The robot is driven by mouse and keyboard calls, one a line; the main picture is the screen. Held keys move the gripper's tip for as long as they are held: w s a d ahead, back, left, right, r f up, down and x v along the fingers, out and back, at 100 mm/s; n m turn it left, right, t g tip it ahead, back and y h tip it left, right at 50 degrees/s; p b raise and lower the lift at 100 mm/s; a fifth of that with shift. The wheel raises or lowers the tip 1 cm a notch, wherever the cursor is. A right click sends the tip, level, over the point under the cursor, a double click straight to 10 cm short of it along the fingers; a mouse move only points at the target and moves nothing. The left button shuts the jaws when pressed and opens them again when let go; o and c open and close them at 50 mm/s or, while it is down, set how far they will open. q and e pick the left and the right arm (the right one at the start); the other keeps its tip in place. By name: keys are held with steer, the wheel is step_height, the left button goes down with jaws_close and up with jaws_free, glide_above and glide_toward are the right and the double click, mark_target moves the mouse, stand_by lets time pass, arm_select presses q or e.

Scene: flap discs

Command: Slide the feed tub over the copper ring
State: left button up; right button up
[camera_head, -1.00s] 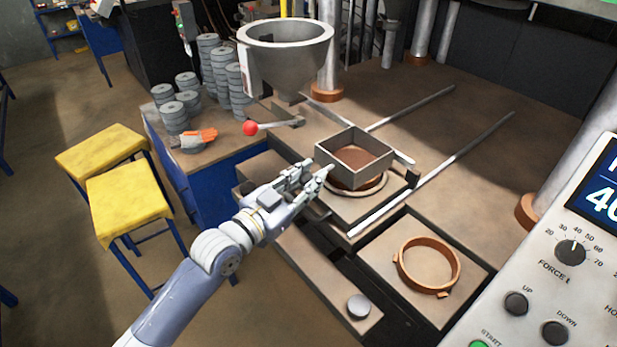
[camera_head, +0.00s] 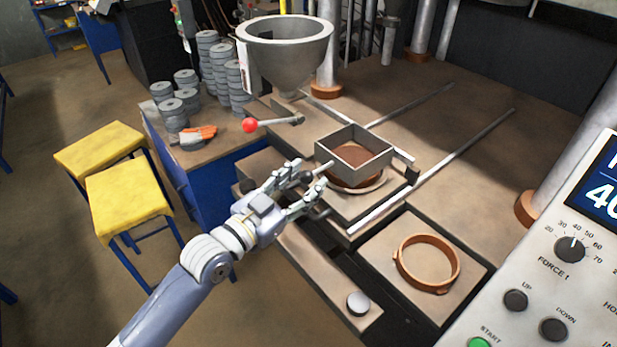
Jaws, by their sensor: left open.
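The feed tub (camera_head: 374,167) is a square, grey, open-topped box with brown material inside. A short rod with a dark knob (camera_head: 306,178) sticks out from the tub's left side. Another copper ring (camera_head: 400,268) with small lugs lies on a square plate in front and to the right, clear of the tub. My left gripper (camera_head: 311,182) is open, its fingers spread on either side of the knob. Contact with the knob cannot be told. My right gripper is not in view.
A grey hopper (camera_head: 286,65) stands behind the tub, with a red-knobbed lever (camera_head: 250,125) beside it. Metal rails (camera_head: 432,170) run back across the table. A control panel (camera_head: 545,285) fills the lower right. Stacked grey discs (camera_head: 208,65) and yellow stools (camera_head: 128,202) are at left.

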arm_select(q)
steer(key=v, duration=1)
steer(key=shift+s, duration=0.2)
